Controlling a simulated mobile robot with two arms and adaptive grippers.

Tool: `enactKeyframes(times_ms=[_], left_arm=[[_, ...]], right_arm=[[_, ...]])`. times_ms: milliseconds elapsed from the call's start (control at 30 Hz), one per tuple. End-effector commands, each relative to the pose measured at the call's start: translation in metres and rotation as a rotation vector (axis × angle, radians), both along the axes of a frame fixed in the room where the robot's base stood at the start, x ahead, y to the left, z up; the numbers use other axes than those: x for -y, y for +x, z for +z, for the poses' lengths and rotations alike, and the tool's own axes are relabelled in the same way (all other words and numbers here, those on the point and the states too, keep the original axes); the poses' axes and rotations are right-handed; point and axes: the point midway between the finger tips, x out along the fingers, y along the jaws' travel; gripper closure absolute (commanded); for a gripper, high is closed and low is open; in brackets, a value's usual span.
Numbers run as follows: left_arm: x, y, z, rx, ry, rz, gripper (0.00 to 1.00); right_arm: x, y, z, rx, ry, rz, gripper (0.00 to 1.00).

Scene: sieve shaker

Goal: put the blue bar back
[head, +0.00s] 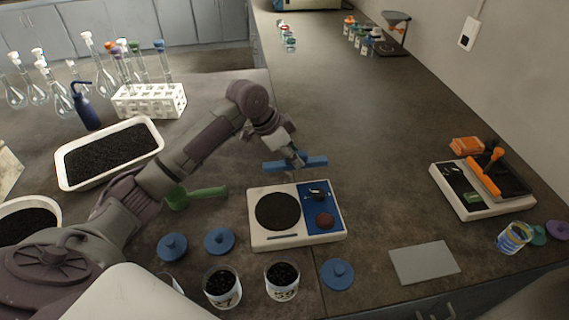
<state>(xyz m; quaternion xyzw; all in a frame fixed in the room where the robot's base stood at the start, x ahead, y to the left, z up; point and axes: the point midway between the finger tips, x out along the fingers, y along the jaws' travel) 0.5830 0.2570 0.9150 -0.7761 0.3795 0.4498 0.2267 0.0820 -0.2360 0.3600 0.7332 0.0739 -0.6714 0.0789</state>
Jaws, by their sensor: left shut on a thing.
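The blue bar (312,162) is held level above the back edge of the small shaker (259,234). My left gripper (294,160) is shut on the bar near its middle. The shaker is a white box with a dark round plate (277,211) on the left and a blue panel (330,222) with a black knob and a red-brown button on the right. The bar appears apart from the shaker. My right gripper is not in view.
A second device with an orange bar (484,178) stands at the right. Jars of dark grains (222,284) and blue lids (172,246) lie in front. A green scoop (196,196) lies left of the shaker. A grey plate (424,263) lies front right.

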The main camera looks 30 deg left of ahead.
Motion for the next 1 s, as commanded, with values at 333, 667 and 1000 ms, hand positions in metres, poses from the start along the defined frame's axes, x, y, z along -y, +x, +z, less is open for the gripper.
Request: enactKeyframes(times_ms=[333, 667, 1000], left_arm=[[-0.042, 0.027, -0.029, 0.003, -0.001, 0.001, 1.0], [-0.042, 0.026, -0.066, 0.0, 0.0, 0.001, 1.0], [-0.043, 0.027, -0.072, 0.002, 0.001, 0.0, 1.0]], right_arm=[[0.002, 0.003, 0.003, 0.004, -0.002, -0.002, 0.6], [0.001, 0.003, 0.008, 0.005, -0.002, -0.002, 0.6], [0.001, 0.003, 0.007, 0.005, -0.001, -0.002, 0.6]])
